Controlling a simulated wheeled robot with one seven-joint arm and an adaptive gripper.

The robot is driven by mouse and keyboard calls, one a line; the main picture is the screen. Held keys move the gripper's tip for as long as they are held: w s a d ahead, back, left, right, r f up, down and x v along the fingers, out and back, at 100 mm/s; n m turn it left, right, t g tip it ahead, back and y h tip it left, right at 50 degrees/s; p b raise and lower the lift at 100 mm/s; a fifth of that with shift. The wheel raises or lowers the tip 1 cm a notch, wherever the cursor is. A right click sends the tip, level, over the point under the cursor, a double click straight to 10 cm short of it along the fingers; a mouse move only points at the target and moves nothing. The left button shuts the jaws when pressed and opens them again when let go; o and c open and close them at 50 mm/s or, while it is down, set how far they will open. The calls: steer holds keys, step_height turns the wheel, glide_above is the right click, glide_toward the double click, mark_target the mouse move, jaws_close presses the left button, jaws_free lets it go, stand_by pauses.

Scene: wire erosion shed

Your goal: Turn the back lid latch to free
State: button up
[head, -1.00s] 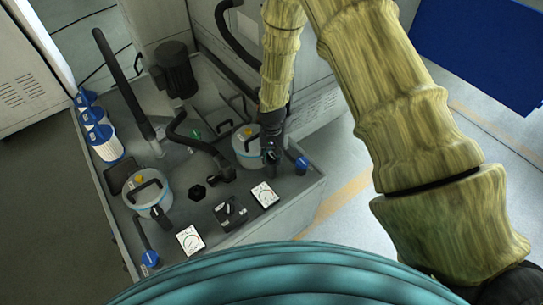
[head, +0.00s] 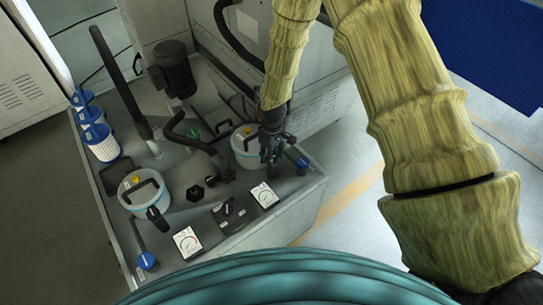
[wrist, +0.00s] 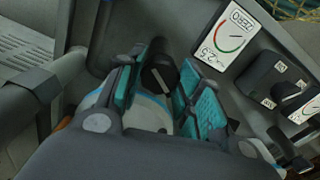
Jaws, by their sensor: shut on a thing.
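The back canister (head: 241,146), white with a blue band and a yellow cap (head: 248,132), stands at the right end of the grey unit. My gripper (head: 269,158) is at its right side. In the wrist view, the black lid latch knob (wrist: 158,76), with a pale line on its face, sits between the teal finger pads of my gripper (wrist: 165,92). The pads are shut on it from both sides. The white and blue canister body (wrist: 148,112) shows partly beneath. In the head view my fingers hide the latch.
A second canister (head: 138,197) with a black handle stands at front left. Two dial gauges (head: 187,242) (head: 264,195) flank a black switch box (head: 230,212). A blue-handled valve (head: 302,163) is close to my gripper's right. Black hoses and a motor (head: 174,68) stand behind.

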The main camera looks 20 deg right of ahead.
steer(key=n, duration=0.6)
steer(key=shift+n, duration=0.4)
stand_by(0.4)
steer(key=o, duration=1)
steer(key=shift+o, duration=0.2)
steer(key=shift+r, duration=0.1)
step_height(320, 180, up, 12)
